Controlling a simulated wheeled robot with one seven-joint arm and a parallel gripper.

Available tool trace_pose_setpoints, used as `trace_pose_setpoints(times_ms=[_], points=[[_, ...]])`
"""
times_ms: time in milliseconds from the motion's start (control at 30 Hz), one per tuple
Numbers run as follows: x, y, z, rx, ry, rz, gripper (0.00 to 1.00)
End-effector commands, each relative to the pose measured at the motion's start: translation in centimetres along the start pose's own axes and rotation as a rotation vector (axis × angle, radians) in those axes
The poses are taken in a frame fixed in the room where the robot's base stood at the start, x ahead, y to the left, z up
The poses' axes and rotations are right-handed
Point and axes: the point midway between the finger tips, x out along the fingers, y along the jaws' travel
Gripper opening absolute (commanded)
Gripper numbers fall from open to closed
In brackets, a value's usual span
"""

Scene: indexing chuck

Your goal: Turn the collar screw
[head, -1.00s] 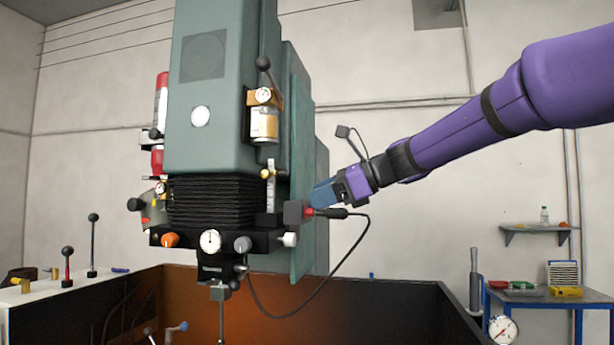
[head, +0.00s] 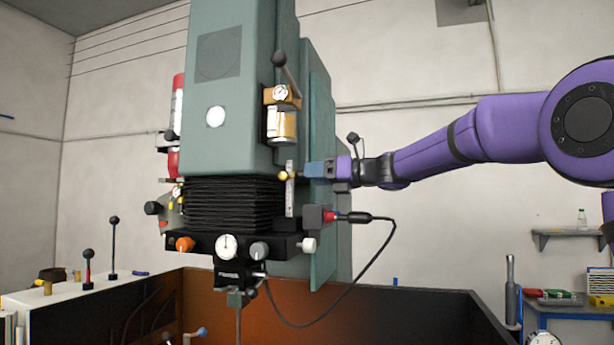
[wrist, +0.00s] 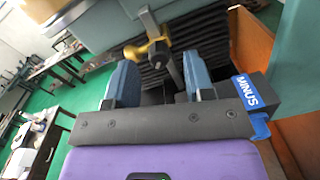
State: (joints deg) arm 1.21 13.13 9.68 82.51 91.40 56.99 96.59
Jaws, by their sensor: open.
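A small brass collar screw with a round knob (head: 283,176) sits on an upright flat steel scale (head: 290,195), beside the black bellows of the green machine head. In the wrist view the brass screw (wrist: 143,51) shows ahead of the fingers, between them and nearer the left one. My gripper (head: 306,170), with blue fingers, is just right of the scale at about the screw's height. It also shows in the wrist view (wrist: 158,78), with its fingers apart and nothing between the tips. I cannot tell the exact gap from fingertips to screw.
A brass-mounted gauge and jar (head: 281,115) with a black lever hang above the screw. Below are a dial and knobs on a black bar (head: 227,246). A red plug with a black cable (head: 350,217) juts out below my gripper. Open room lies to the right.

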Motion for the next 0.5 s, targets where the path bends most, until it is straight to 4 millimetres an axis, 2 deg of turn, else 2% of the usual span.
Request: trace_pose_setpoints(times_ms=[200, 500], points=[[2.2, 0.0, 0.0, 0.001, 0.001, 0.002, 0.48], [2.6, 0.0, 0.0, 0.000, 0.001, 0.001, 0.48]])
